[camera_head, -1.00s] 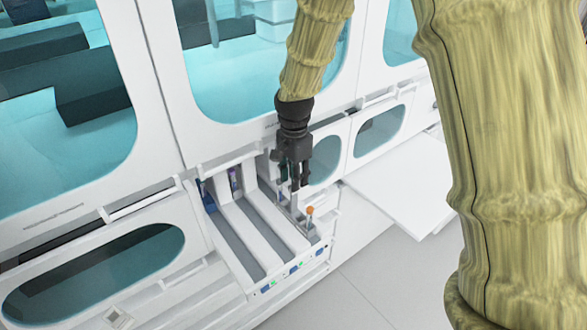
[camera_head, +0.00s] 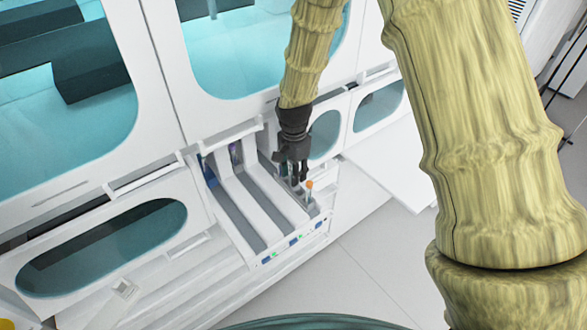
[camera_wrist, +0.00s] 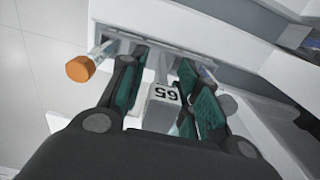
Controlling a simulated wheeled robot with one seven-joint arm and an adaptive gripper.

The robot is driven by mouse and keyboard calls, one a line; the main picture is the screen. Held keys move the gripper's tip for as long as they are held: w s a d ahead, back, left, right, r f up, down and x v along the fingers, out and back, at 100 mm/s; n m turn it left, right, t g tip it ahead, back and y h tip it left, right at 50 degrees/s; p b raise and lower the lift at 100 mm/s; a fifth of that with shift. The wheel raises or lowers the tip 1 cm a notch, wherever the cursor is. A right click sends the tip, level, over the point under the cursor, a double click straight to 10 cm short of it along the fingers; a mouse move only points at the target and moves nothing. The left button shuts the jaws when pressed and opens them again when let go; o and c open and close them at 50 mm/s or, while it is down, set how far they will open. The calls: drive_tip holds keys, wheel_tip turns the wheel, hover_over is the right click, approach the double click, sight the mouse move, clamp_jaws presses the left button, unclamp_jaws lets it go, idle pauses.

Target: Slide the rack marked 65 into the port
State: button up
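The rack marked 65 (camera_wrist: 165,95) shows in the wrist view as a pale tab with its number upside down, between my gripper's two fingers. An orange-capped tube (camera_wrist: 80,69) lies just left of the fingers; in the head view the orange cap (camera_head: 309,184) is at the front of the rightmost lane. My gripper (camera_wrist: 165,88) is open, with teal pads on either side of the tab; contact is not clear. In the head view my gripper (camera_head: 297,178) is low over that lane and hides much of the rack. The port is not clearly visible.
The white loading deck (camera_head: 238,232) has parallel grey lanes left of my gripper. A white shelf (camera_head: 395,165) juts out at right. Windowed white panels rise behind.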

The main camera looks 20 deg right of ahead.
drive_tip(key=shift+c, duration=0.2)
clamp_jaws()
drive_tip(key=shift+w, duration=0.1)
